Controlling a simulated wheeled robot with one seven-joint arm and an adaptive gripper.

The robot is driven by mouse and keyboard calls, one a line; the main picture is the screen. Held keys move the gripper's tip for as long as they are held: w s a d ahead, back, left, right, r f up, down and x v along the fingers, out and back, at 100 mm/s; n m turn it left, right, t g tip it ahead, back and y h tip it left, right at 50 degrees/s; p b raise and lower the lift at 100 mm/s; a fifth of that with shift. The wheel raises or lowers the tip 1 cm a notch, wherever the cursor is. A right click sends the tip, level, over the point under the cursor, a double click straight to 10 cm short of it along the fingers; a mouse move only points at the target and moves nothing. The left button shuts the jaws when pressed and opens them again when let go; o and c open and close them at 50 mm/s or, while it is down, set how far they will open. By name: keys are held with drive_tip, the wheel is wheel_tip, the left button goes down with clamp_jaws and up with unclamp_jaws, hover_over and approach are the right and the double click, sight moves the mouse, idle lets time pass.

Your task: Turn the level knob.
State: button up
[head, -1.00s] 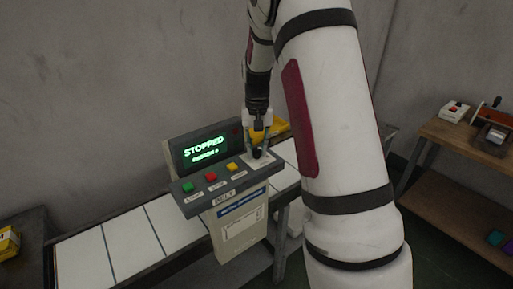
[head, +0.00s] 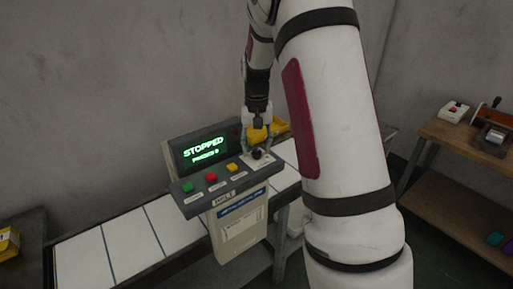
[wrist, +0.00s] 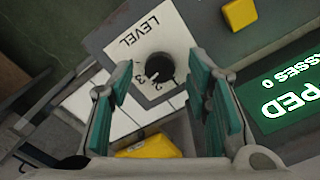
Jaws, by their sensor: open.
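The level knob (wrist: 158,67) is a black round dial with a white pointer mark, on a white plate labelled LEVEL with numbers beside it. In the head view the knob (head: 257,155) sits at the right end of the control panel (head: 222,180). My gripper (head: 257,148) points down over it. In the wrist view my gripper (wrist: 168,90) is open, with one teal-padded finger on each side of the knob. A gap shows between the pads and the knob. Whether the fingertips reach down to knob height is hard to tell.
Green (head: 188,188), red (head: 211,177) and yellow (head: 232,167) buttons line the panel left of the knob. The screen (head: 204,149) reads STOPPED. A yellow object (head: 268,130) lies behind the gripper. The belt (head: 130,240) runs below; a wooden bench (head: 470,150) stands at right.

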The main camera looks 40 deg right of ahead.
sight(256, 151)
wheel_tip(256, 151, up, 11)
idle(0.4)
drive_tip(key=shift+r, duration=0.1)
drive_tip(key=s+a+r+n+t, duration=0.3)
drive_tip(key=s+a+r, duration=0.6)
drive_tip(key=s+a, duration=0.3)
drive_tip(key=s+a+f+n+t, duration=0.1)
drive_tip(key=s+a, duration=0.2)
drive_tip(key=s, duration=0.4)
drive_tip(key=s+a+f+n+t, duration=0.1)
drive_tip(key=s+a+n, duration=0.1)
drive_tip(key=s+a, duration=0.2)
drive_tip(key=s, duration=0.3)
drive_tip(key=shift+a+f+n, duration=0.15)
drive_tip(key=shift+f+n, duration=0.15)
drive_tip(key=shift+f, duration=0.05)
